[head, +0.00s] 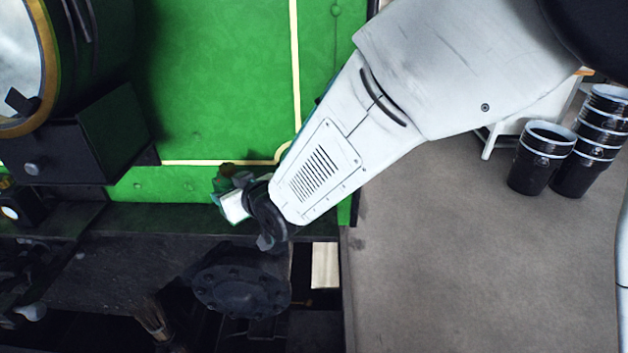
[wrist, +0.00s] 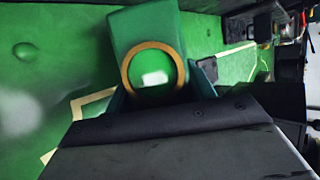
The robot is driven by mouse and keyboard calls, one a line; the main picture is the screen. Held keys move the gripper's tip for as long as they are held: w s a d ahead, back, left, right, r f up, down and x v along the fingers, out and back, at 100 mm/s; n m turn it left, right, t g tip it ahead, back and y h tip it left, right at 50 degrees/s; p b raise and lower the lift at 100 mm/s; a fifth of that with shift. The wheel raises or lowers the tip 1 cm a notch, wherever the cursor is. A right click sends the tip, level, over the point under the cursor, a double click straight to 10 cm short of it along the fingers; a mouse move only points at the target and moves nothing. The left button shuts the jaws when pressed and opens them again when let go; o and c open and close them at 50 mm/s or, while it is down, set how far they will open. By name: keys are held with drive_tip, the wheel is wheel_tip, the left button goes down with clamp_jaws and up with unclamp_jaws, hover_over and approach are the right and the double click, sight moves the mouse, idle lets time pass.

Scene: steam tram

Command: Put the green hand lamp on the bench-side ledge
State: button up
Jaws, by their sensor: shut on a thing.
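The green hand lamp (wrist: 148,30) is a boxy green body with a brass-ringed round lens, seen close up in the wrist view. My gripper (wrist: 163,92) is shut on it, with dark jaw parts showing on either side of the lamp. In the head view my gripper (head: 232,192) is at the end of my white arm, close in front of the green tram side. A small dark green part of the lamp (head: 233,171) seems to show there; the rest is hidden by my gripper. I cannot tell which surface is the bench-side ledge.
The green tram panel (head: 220,80) fills the left, with a large brass-rimmed round fitting (head: 40,70) jutting out. Below it run a dark shelf (head: 150,217) and a round bolted black part (head: 241,287). Stacked black buckets (head: 598,130) stand right on open grey floor (head: 470,270).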

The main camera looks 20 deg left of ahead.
drive_tip(key=shift+w+d+f, duration=0.75)
drive_tip(key=shift+w+d, duration=0.3)
drive_tip(key=shift+d, duration=0.55)
drive_tip(key=shift+w+d+f, duration=0.75)
drive_tip(key=shift+w+d, duration=0.35)
drive_tip(key=shift+d, duration=0.45)
drive_tip(key=shift+w+d+f, duration=0.75)
drive_tip(key=shift+w+d, duration=0.3)
drive_tip(key=shift+d, duration=0.55)
drive_tip(key=shift+f, duration=0.2)
drive_tip(key=o, duration=1.1)
drive_tip(key=shift+c, duration=0.2)
